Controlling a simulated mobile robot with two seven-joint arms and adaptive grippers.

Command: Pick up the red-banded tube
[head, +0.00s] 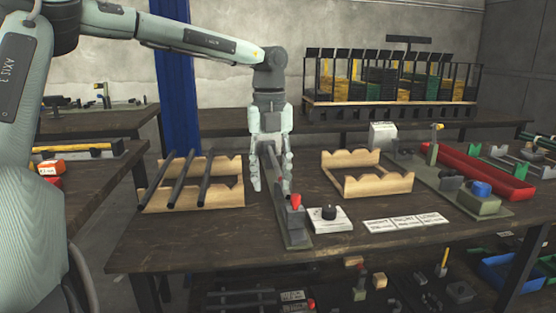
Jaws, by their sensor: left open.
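Several dark tubes (182,181) lie side by side across a notched wooden rack (228,197) on the left of the bench. I cannot make out a red band on any of them. My left gripper (271,188) points down, open, over the narrow grey press fixture (291,226), to the right of that rack. A dark bar-like part shows between its fingers; I cannot tell whether it is a tube or part of the fixture. A red pointed part (296,202) stands at the fixture's front end. My right gripper is out of view.
An empty notched wooden rack (372,186) stands right of the gripper. A white block with a black knob (329,214) and white label cards (407,222) lie in front. A red tray (483,172) and a green-based fixture (478,203) fill the right side.

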